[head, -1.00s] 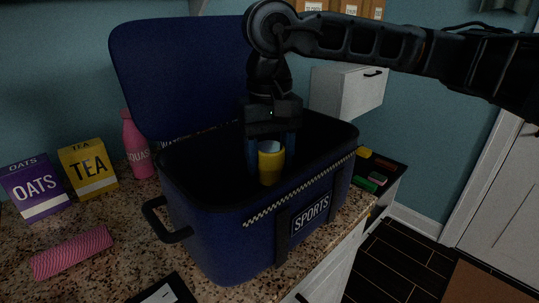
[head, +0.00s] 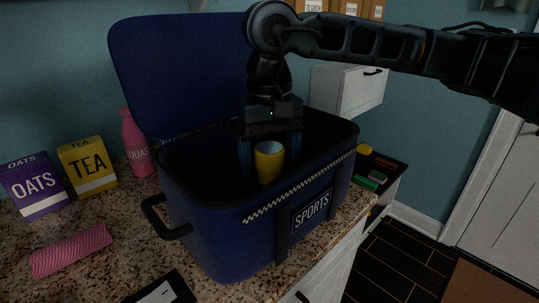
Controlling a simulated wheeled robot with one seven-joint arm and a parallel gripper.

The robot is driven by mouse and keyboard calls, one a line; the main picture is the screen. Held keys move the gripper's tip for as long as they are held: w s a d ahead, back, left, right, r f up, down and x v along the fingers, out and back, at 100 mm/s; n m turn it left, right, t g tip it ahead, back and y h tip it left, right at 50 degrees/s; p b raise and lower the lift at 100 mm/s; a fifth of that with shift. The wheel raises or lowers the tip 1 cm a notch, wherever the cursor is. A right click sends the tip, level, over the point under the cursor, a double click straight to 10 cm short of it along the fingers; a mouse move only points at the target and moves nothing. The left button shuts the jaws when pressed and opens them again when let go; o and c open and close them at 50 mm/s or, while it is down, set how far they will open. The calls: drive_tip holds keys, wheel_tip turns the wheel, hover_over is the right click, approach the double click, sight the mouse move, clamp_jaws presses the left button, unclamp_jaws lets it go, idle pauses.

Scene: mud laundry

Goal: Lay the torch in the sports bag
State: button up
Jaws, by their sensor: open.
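The navy sports bag (head: 235,240) stands on the granite counter with its lid up at the back and a SPORTS label on its front. My gripper (head: 270,160) points down into the bag's opening, its two blue fingers spread apart. A yellow cylinder with a pale end, apparently the torch (head: 269,163), is inside the bag opening between the fingers, slightly tilted. The fingers appear clear of it on both sides. Its lower part and the bag's floor are hidden or too dark to make out.
On the counter left of the bag are a purple OATS box (head: 36,187), a yellow TEA box (head: 88,167), a pink SQUASH bottle (head: 136,145) and a pink ridged roll (head: 70,250). A dark framed item (head: 162,290) lies in front. An open drawer (head: 378,172) with small coloured things is at right.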

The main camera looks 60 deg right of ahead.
drive_tip(key=shift+r, duration=0.1)
drive_tip(key=shift+r+p, duration=0.15)
drive_tip(key=shift+p, duration=0.25)
wheel_tip(320, 180, up, 11)
drive_tip(key=shift+r+b, duration=0.1)
drive_tip(key=shift+b, duration=0.4)
drive_tip(key=shift+r, duration=0.3)
